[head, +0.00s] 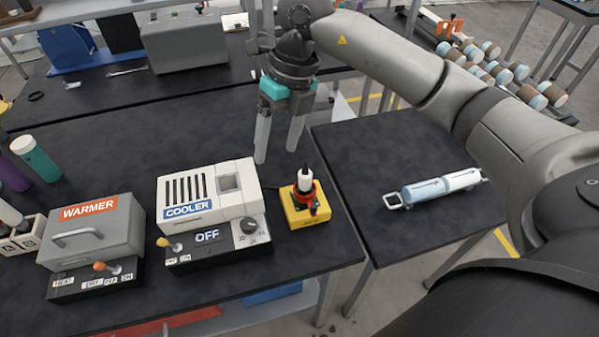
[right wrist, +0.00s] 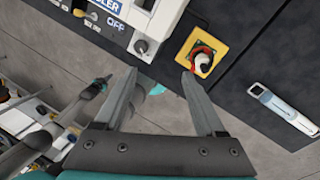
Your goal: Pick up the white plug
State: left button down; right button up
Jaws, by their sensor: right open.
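The white plug (head: 305,181) stands upright in a red ring on a yellow square base (head: 296,214), near the right edge of the dark bench. It has a dark tip on top. The right wrist view also shows the white plug (right wrist: 203,61), inside the red ring, beyond and right of the fingertips. My right gripper (head: 277,156) is open and empty, pointing down behind and slightly left of the plug, apart from it. Its two grey fingers also show in the right wrist view (right wrist: 158,74).
The white cooler box (head: 204,190) on its control unit stands just left of the yellow base. A grey warmer box (head: 92,233) is further left. A side table (head: 375,155) at right holds a blue-white cylinder device (head: 438,188). A gap separates bench and side table.

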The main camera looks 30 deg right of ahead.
aim_at(305, 173)
jog(key=d+r+m+h, duration=0.1)
jog(key=d+h, duration=0.2)
jog(key=d, duration=0.3)
jog(key=f, duration=0.8)
jog(key=shift+w+a+f, duration=0.1)
jog(key=shift+w+f, duration=0.15)
jog(key=shift+w, duration=0.05)
jog(key=shift+s+f+p, duration=0.15)
jog(key=shift+f+p, duration=0.15)
jog(key=shift+f, duration=2.8)
grip_shut()
